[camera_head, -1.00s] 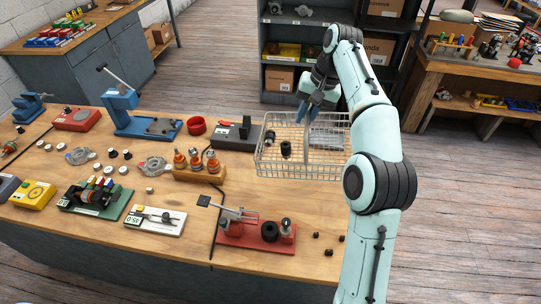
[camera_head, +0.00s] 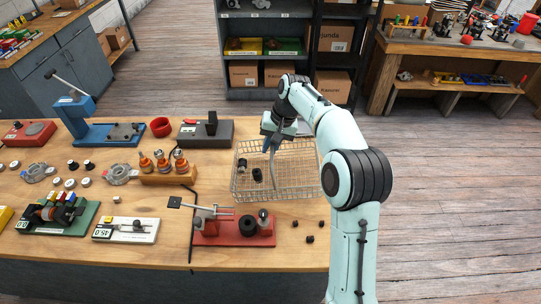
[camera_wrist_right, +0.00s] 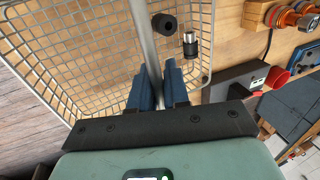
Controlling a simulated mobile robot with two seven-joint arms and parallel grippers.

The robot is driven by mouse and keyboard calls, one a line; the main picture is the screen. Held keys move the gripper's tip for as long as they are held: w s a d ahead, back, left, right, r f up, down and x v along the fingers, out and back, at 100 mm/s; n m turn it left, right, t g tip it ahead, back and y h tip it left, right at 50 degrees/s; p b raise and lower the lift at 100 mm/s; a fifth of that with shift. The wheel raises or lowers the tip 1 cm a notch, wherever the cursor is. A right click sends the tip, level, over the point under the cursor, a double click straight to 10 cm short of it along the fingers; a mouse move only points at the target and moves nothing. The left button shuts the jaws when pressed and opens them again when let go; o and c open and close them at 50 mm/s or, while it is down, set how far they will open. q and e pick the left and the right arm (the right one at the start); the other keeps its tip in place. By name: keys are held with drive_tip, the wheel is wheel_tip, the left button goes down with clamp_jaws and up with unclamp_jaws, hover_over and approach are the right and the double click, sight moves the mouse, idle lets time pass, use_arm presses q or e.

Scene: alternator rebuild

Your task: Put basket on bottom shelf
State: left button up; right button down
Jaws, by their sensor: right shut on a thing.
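The wire basket (camera_head: 300,184) is at the right end of the workbench, behind the red fixture. I cannot tell whether it touches the bench top. Two small dark cylindrical parts (camera_head: 257,174) are inside it; one shows a metal end in the right wrist view (camera_wrist_right: 190,43). My right gripper (camera_head: 268,143) is above the basket, shut on its upright grey handle (camera_wrist_right: 143,45). The blue fingers (camera_wrist_right: 160,88) close around the handle in the wrist view. The grey shelf unit (camera_head: 222,40) stands on the floor beyond the bench, its lowest level holding cardboard boxes (camera_head: 243,74). My left gripper is out of view.
The red fixture (camera_head: 235,230) and a black block (camera_head: 207,131) are close to the basket. Coil parts on a wooden stand (camera_head: 168,178) are to its left. Wood floor (camera_head: 440,160) is open at right, before another workbench (camera_head: 450,45).

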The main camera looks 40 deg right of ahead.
wheel_tip(320, 180, down, 4)
drive_tip(key=shift+s+r+b, duration=0.15)
drive_tip(key=shift+b, duration=0.2)
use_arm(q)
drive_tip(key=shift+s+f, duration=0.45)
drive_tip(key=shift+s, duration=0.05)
use_arm(e)
drive_tip(key=c, duration=1.1)
unclamp_jaws()
drive_tip(key=shift+r, duration=0.1)
